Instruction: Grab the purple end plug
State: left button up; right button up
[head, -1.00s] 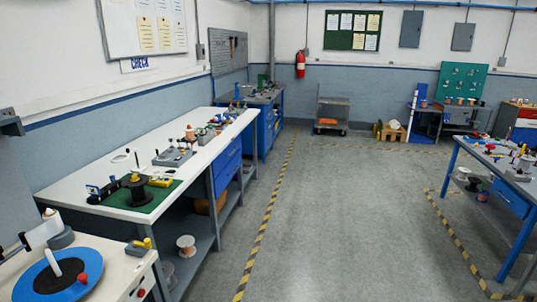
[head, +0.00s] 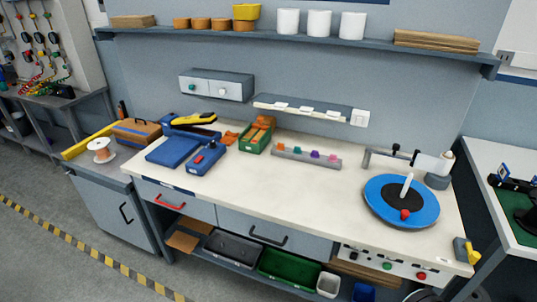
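A grey rack (head: 305,157) lies on the white-topped workbench (head: 290,185), right of the middle of the picture. It bears a short row of small coloured plugs. The purple end plug (head: 315,155) stands in this row, between an orange one on its left and a pink-violet one on its right. The plugs are small and their exact shapes are hard to tell. Neither of my grippers shows in the head view.
A blue turntable (head: 428,205) with an upright white post fills the bench's right end. A green bin (head: 256,138), blue cases (head: 172,152) and a wooden box (head: 138,131) stand left. A shelf (head: 270,35) hangs above. Floor shows at lower left.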

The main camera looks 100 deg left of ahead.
aim_at(314, 153)
jog(key=u, duration=1.75)
